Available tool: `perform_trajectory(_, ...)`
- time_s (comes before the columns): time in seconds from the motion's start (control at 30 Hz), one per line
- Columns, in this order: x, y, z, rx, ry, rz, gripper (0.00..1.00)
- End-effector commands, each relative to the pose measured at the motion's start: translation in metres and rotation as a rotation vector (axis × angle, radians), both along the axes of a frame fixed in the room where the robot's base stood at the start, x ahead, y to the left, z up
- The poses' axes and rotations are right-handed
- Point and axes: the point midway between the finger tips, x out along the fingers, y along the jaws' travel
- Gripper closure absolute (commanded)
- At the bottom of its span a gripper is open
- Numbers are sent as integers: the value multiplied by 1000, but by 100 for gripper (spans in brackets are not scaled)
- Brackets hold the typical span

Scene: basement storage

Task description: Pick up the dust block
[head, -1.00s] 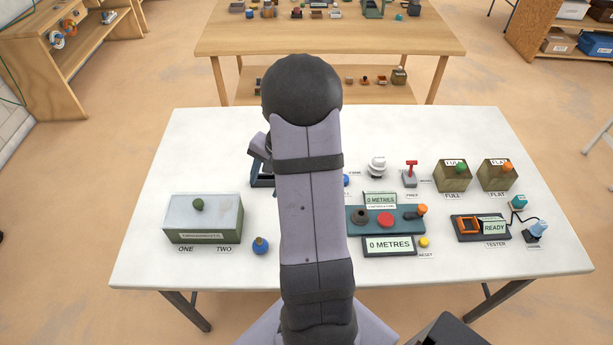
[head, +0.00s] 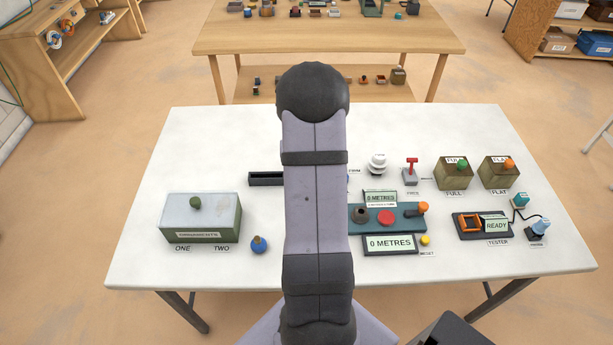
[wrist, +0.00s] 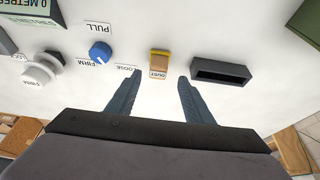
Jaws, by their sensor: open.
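The dust block (wrist: 159,62) is a small block, orange-yellow on top with a tan lower part, on the white table. A label reading DUST lies right by it. In the wrist view my gripper (wrist: 157,80) is open and empty, its two dark fingers pointing toward the block, which shows between and just beyond their tips. I cannot tell the height of the fingers above the table. In the head view my arm hides the block and the gripper.
A dark open tray (wrist: 221,72) sits just right of the block in the wrist view; its end shows in the head view (head: 265,179). A blue knob (wrist: 100,52) and white knob (wrist: 40,70) stand left. A green ornaments box (head: 202,218) and blue-knobbed item (head: 259,244) stand at the table's left.

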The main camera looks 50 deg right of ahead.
Motion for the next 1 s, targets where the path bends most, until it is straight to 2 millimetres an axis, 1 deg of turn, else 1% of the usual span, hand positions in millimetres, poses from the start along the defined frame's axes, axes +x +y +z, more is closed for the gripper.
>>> perform_trajectory(0.17,0,-1,-2,0,0,-1,53)
perform_trajectory(0.27,1,-3,-7,1,0,-2,53)
perform_trajectory(0.6,7,-13,-39,2,1,-1,53)
perform_trajectory(0.7,9,-15,-45,1,0,-1,53)
perform_trajectory(1.0,10,-16,-49,0,-1,-1,53)
